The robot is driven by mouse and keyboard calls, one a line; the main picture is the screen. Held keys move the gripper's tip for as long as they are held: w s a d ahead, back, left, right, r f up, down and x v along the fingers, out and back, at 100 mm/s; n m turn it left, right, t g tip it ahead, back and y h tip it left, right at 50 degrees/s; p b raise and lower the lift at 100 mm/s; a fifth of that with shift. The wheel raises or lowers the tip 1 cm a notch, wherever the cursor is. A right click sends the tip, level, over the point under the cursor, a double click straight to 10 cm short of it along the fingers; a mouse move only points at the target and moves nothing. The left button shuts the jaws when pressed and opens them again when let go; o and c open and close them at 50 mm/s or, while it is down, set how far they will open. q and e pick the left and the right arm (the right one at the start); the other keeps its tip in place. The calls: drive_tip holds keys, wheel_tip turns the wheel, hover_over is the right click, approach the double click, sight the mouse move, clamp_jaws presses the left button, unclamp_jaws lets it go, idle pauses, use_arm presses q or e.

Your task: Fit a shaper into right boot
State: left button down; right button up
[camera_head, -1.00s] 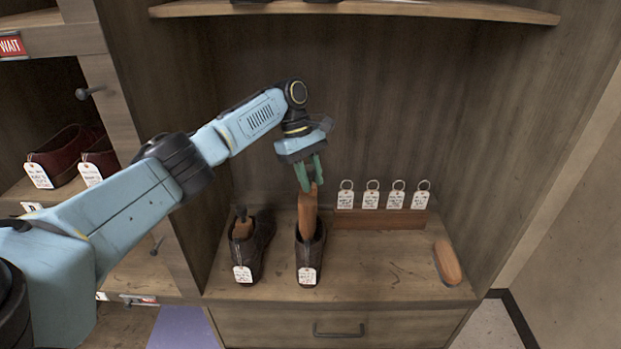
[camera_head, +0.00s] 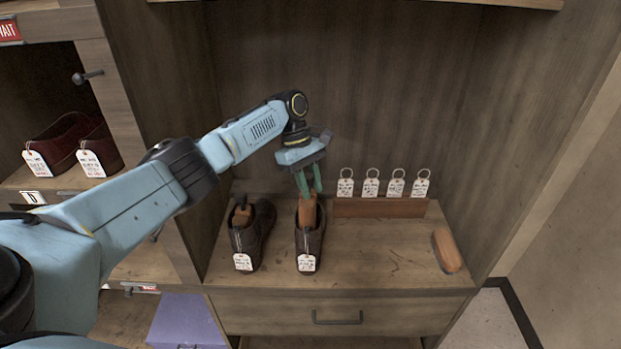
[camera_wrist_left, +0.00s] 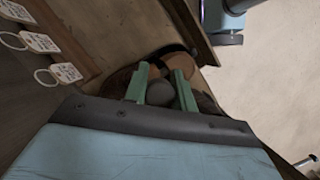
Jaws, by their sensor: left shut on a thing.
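The right boot (camera_head: 309,242) is dark brown with a white tag and stands upright on the wooden shelf. A tan wooden shaper (camera_head: 308,212) stands in its opening, its lower part hidden inside the boot. My left gripper (camera_head: 309,194) is shut on the top of this shaper, its green fingers pointing down. In the left wrist view the green fingers (camera_wrist_left: 161,92) close around a rounded dark grey end, with the boot dim below. The left boot (camera_head: 247,244) stands beside it with another shaper (camera_head: 241,215) in it. My right gripper is not in view.
A wooden rack with several ringed tags (camera_head: 380,207) stands behind and to the right. A brush (camera_head: 447,251) lies at the shelf's right end. Red-brown shoes (camera_head: 62,143) sit in the left cubby. The shelf between boot and brush is clear.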

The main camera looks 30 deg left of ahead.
sight(310, 202)
use_arm(q)
drive_tip(key=shift+f+b, duration=0.95)
drive_tip(key=shift+f, duration=1.9)
drive_tip(key=shift+s, duration=0.1)
drive_tip(key=c, duration=1.1)
unclamp_jaws()
drive_tip(key=v, duration=1.3)
drive_tip(key=shift+a+r, duration=0.1)
drive_tip(key=shift+r, duration=0.05)
